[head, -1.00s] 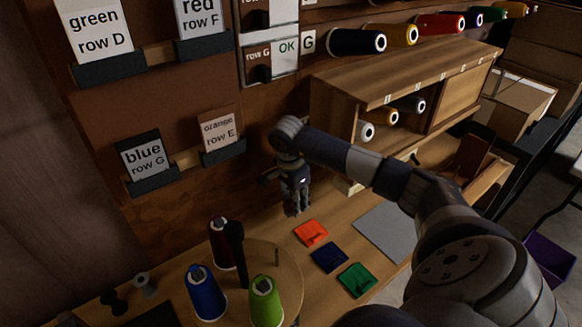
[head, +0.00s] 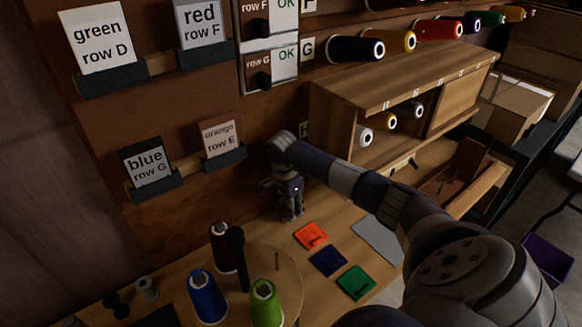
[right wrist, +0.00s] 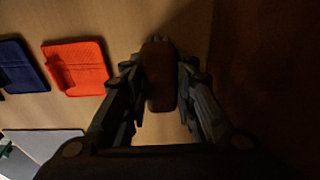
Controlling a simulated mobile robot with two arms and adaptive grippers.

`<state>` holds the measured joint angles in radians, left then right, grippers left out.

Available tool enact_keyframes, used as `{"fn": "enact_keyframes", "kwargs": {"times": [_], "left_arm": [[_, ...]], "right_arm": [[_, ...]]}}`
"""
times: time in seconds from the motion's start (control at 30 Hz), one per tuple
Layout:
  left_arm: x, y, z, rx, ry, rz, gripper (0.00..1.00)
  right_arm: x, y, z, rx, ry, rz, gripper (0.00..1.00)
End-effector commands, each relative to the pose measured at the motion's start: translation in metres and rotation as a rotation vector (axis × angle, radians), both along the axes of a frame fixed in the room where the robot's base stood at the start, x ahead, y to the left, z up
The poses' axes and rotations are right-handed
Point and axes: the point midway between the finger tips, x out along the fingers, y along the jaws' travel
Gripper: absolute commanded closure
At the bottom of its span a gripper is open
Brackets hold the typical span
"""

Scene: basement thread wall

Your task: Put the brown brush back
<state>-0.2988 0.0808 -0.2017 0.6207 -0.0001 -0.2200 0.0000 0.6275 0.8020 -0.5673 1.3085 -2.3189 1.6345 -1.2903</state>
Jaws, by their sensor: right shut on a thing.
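My right gripper (head: 291,212) points down over the bench, close to the back board and left of the wooden cubby. In the right wrist view its fingers (right wrist: 160,95) are shut on the brown brush (right wrist: 158,75), a small reddish-brown block seen from above between the fingers. The brush cannot be made out in the head view, where the gripper hides it. Whether it touches the bench is not clear. My left gripper is not in view.
Orange (head: 311,236), blue (head: 328,262) and green (head: 356,282) pads lie right of the gripper, near a grey mat (head: 376,240). Blue (head: 207,298), lime (head: 265,303) and dark red (head: 223,250) thread cones stand in front on a round wooden stand (head: 290,275). The wooden cubby (head: 400,85) juts out at right.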

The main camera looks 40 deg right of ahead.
Motion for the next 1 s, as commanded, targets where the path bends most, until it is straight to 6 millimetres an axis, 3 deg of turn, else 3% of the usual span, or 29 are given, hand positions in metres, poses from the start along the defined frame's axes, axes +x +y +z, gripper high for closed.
{"fn": "enact_keyframes", "kwargs": {"times": [0.03,0.1,0.53,1.0], "left_arm": [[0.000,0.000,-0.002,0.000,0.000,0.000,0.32],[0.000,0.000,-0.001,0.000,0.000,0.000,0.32],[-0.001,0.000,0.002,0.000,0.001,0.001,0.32],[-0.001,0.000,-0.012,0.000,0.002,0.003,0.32]], "right_arm": [[0.000,0.000,-0.001,0.000,-0.001,0.000,0.70],[0.000,0.000,-0.001,0.000,0.000,0.000,0.54],[0.000,0.000,0.006,-0.001,-0.001,0.000,0.54],[0.001,0.008,0.072,-0.001,-0.002,0.000,0.54]]}}
